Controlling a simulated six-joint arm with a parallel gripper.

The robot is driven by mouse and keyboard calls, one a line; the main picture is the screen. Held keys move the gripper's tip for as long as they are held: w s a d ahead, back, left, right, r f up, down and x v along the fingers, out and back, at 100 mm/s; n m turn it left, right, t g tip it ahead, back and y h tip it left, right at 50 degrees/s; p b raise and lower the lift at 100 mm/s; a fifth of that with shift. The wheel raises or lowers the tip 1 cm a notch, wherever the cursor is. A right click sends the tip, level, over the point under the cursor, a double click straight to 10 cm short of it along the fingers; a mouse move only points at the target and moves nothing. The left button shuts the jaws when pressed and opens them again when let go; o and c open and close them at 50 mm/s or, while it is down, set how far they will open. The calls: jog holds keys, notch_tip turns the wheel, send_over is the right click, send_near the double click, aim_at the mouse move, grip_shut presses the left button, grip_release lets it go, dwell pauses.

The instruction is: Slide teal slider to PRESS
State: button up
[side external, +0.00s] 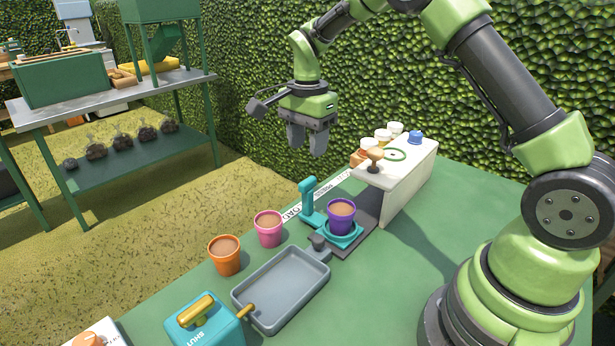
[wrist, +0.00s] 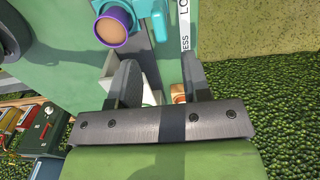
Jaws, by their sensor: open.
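The teal slider (side external: 346,240) sits on a dark grey track (side external: 368,222), beside the LOAD end of the white label strip (side external: 328,188). A purple pot filled with brown soil (side external: 341,217) stands upright on it. Its upright teal handle (side external: 307,197) rises on the strip side. In the wrist view the slider (wrist: 143,7) and purple pot (wrist: 113,32) are at the top. The PRESS lettering shows on the strip (wrist: 185,34). My gripper (side external: 307,146) is open and empty, pointing down above and beyond the handle, apart from it. It also shows in the wrist view (wrist: 160,76).
A white block (side external: 405,185) with a brown knob and small jars stands at the track's far end. A pink pot (side external: 268,230), an orange pot (side external: 225,256), a grey tray (side external: 282,288) and a teal box (side external: 205,325) stand nearer. The air around my gripper is clear.

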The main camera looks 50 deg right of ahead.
aim_at(308, 180)
notch_tip(308, 180, down, 8)
jog(key=shift+f, duration=0.1)
jog(key=shift+c, duration=0.2)
grip_shut()
